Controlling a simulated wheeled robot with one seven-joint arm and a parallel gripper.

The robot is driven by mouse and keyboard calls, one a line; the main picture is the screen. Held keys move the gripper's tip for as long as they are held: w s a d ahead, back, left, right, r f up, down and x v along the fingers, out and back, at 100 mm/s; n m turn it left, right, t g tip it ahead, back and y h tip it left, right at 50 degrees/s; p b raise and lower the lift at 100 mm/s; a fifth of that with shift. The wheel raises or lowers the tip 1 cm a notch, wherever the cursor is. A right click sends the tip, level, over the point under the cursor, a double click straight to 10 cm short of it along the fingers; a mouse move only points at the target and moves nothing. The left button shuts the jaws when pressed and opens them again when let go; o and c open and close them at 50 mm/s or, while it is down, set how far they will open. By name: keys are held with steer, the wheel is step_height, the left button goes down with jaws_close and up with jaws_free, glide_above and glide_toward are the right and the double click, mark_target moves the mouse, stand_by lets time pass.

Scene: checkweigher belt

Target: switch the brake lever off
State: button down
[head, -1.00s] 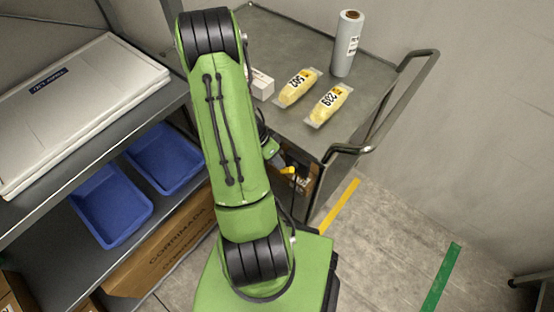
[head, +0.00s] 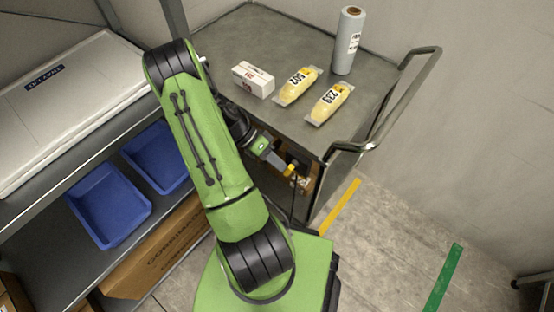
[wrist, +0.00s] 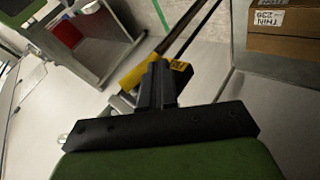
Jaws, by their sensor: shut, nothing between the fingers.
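The brake lever (head: 290,170) shows as a small yellow grip low at the near corner of the grey cart (head: 230,40). In the wrist view the yellow grip (wrist: 138,76) lies just beyond and left of my fingers. A small yellow tag with dark marks (wrist: 181,66) shows at their right. My gripper (head: 281,164) is shut and empty, close beside the lever in the head view. It also shows in the wrist view (wrist: 159,72), where its fingers hide part of the lever. I cannot tell whether they touch it or which way it is set.
A shelf with blue bins (head: 110,205) is at left. A cardboard box (wrist: 284,30) is at upper right in the wrist view. Floor at right is clear.

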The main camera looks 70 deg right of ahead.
steer(key=shift+s+a+f+n+g+y+b, duration=0.15)
steer(key=shift+s+f+g+y+b, duration=0.15)
steer(key=shift+f+g+b, duration=0.35)
steer(key=shift+s+a+f+n+g+y+b, duration=0.1)
steer(key=shift+s+f+n+g+y+b, duration=0.2)
steer(key=shift+g+b, duration=0.6)
steer(key=shift+s+a+f+n+g+y+b, duration=0.1)
steer(key=shift+s+f+g+y+b, duration=0.35)
steer(key=shift+g, duration=0.5)
steer(key=shift+a+f+b, duration=0.1)
steer(key=shift+b, duration=0.25)
steer(key=r+p, duration=0.2)
steer(key=r, duration=0.3)
steer(key=r+p, duration=0.1)
steer(key=r, duration=0.4)
steer(key=shift+s+a+p, duration=0.1)
steer(key=shift+s+p, duration=0.1)
steer(key=shift+p, duration=0.2)
steer(key=shift+w, duration=0.15)
